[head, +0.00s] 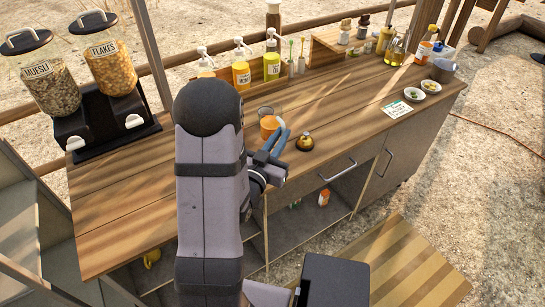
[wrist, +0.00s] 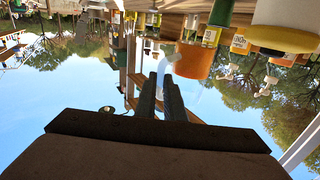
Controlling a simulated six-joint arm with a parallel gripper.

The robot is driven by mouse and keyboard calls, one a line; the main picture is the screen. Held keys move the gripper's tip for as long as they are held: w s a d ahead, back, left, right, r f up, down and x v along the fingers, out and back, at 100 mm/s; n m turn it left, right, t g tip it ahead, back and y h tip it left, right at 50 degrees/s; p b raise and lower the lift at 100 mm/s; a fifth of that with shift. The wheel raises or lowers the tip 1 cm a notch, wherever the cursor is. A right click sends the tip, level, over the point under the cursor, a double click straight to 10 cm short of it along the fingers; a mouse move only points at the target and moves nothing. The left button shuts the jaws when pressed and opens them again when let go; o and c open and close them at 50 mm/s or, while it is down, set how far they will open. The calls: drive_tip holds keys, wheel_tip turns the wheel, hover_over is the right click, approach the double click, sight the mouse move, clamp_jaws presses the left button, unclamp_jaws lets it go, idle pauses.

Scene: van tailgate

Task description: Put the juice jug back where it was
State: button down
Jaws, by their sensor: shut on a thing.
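The juice jug (head: 269,124) is a clear vessel with orange juice, over or on the counter's middle just behind my gripper (head: 276,146) in the head view. In the wrist view, the jug (wrist: 197,61) shows orange just beyond my fingertips (wrist: 162,78), with a pale blue handle-like part at the tips. My gripper is shut on the jug, seemingly by that part. My arm stands in front of the counter's left half and hides some of it. I cannot tell whether the jug's base touches the wood.
A domed brass-coloured bell (head: 305,143) stands close right of my gripper. Yellow and orange bottles (head: 241,74) line the back edge. Cereal dispensers (head: 112,70) stand at left. A card (head: 397,109) and small bowls (head: 414,94) lie at right. Bare wood lies between bell and card.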

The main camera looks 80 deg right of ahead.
wheel_tip(320, 180, down, 6)
idle(0.5)
drive_tip(key=shift+d+f, duration=0.1)
drive_tip(key=shift+f, duration=1.85)
drive_tip(key=shift+f, duration=0.15)
drive_tip(key=c, duration=2.2)
unclamp_jaws()
drive_tip(key=shift+f, duration=0.1)
drive_tip(key=o, duration=0.4)
drive_tip(key=shift+c, duration=0.2)
